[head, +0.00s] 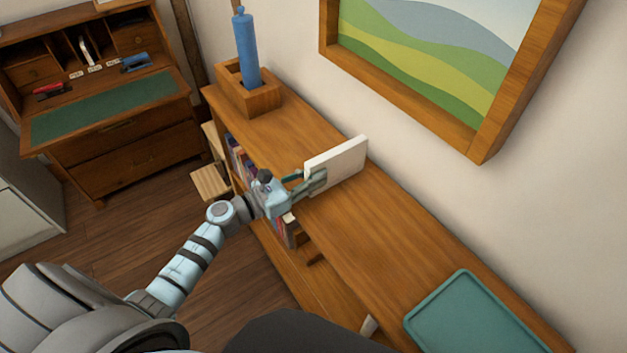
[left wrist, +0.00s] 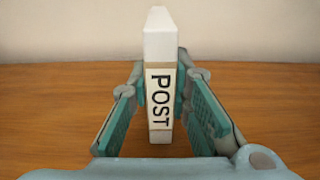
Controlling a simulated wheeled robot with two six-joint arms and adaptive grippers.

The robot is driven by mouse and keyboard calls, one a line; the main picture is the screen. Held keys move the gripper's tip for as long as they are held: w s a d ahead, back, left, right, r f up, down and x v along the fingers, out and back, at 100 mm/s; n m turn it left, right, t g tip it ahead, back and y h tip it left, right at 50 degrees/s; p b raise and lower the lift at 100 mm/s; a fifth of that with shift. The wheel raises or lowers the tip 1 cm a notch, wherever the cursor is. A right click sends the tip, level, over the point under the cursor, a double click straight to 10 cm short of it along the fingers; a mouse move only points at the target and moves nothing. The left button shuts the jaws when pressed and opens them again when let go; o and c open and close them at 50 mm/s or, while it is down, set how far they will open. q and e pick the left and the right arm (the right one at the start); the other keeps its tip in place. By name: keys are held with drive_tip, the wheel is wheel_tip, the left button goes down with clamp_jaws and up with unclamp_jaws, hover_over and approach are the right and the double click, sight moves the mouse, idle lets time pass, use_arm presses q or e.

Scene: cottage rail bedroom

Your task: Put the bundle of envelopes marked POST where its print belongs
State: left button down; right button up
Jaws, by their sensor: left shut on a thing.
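The bundle of envelopes (head: 338,163) is a white, upright slab above the top of the long wooden bookcase (head: 340,222), near the wall. In the left wrist view the bundle (left wrist: 159,100) stands between my fingers, its narrow side facing me with POST printed down it. My left gripper (head: 314,182) is shut on it. I cannot tell whether its lower edge touches the wood. The wooden writing desk (head: 110,127) at the upper left has pigeonholes with small white labels (head: 95,69) below them, too small to read. My right gripper is not in view.
A blue cylinder (head: 246,50) stands in a wooden holder (head: 262,101) at the bookcase's far end. A teal tray (head: 470,318) lies at its near end. A framed picture (head: 440,60) hangs above. A red item (head: 50,91) and a blue item (head: 136,62) are on the desk.

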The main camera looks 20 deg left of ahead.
use_arm(q)
drive_tip(key=shift+s+f, duration=0.1)
drive_tip(key=shift+s, duration=0.6)
drive_tip(key=c, duration=1.6)
unclamp_jaws()
drive_tip(key=shift+w, duration=0.15)
drive_tip(key=shift+c, duration=0.2)
drive_tip(key=shift+o, duration=0.8)
drive_tip(key=shift+w, duration=0.15)
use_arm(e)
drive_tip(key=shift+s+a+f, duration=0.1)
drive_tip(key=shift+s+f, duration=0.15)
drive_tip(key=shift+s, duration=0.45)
